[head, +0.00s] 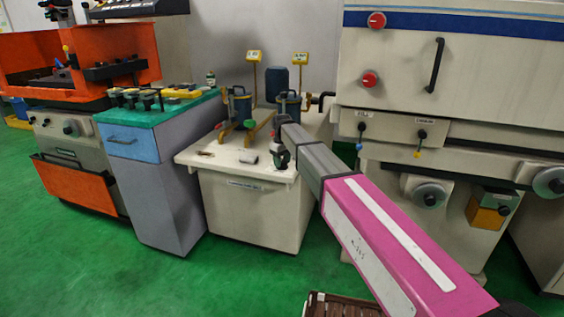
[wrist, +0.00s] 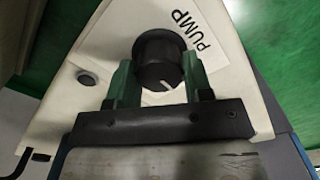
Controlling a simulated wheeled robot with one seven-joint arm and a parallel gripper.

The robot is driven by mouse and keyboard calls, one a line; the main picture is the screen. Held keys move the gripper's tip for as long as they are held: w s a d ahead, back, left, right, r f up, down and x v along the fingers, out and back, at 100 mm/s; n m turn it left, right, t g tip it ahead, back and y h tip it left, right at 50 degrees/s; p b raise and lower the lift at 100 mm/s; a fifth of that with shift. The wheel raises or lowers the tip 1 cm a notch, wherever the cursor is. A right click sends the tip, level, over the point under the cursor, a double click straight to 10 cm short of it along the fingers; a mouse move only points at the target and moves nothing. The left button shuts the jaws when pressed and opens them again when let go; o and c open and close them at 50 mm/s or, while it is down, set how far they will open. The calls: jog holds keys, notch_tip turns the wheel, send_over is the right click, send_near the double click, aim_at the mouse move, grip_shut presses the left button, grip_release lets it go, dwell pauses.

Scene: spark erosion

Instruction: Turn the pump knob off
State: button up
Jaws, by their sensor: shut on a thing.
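The pump knob (wrist: 158,60) is a round black knob in the wrist view, with a short white pointer mark on its face toward the bottom of the picture. A white label (wrist: 186,30) reading "PUMP" lies on the pale panel beside it, at an angle. My gripper (wrist: 160,80) has its green fingers on either side of the knob, shut on it. In the head view my arm reaches over the cream tank, and I cannot make out the knob in the grip there.
The cream tank (head: 240,205) carries two pumps with yellow tags. A green-topped cabinet (head: 165,180) stands left of it, and a large cream machine (head: 440,85) with red buttons stands at right. A small round fitting (wrist: 87,78) sits on the panel left of the knob.

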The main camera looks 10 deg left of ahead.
jog(key=shift+n, duration=0.5)
jog(key=o, duration=0.9)
jog(key=shift+r, duration=0.15)
notch_tip(320, 180, up, 10)
jog(key=shift+r, duration=0.25)
